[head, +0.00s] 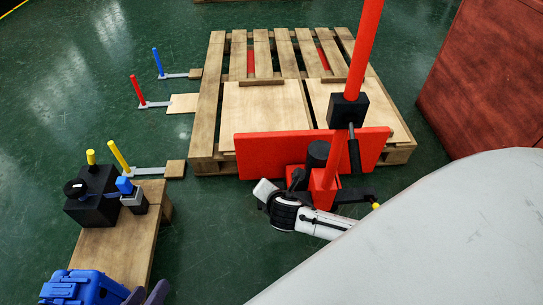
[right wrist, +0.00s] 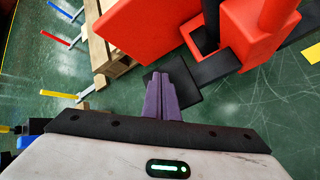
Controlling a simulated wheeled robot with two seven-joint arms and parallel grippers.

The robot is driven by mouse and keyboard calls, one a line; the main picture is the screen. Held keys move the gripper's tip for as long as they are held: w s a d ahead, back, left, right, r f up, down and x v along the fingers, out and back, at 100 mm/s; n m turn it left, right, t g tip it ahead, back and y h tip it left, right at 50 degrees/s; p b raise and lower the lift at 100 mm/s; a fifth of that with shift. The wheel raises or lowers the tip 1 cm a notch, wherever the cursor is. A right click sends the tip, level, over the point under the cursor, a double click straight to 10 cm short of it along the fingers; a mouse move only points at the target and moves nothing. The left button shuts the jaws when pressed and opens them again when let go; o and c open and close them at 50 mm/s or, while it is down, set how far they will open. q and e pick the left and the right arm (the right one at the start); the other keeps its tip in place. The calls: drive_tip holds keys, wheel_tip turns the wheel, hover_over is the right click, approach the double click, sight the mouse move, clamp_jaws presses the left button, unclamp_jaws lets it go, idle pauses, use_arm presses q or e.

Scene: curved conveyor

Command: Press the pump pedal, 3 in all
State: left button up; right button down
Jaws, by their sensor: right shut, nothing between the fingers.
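The pump is a red unit with a tall red post (head: 362,50) and a red base (head: 324,190). In the right wrist view, a flat black plate that looks like the pedal (right wrist: 186,92) lies beside the red housing (right wrist: 250,38). My right gripper's purple fingers (right wrist: 168,85) are shut, empty and overlap the plate; I cannot tell whether they touch it. In the head view my white and black right wrist is beside the pump base, and the plate is mostly hidden there.
A wooden pallet (head: 214,100) and a red panel (head: 250,153) stand behind the pump. A wooden bench (head: 118,243) holds black boxes (head: 96,208); a blue object (head: 78,288) is at lower left. Coloured upright rods stand left of the pallet. The green floor (head: 215,235) between bench and pump is clear.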

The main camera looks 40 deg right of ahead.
idle(0.4)
drive_tip(key=shift+f, duration=0.4)
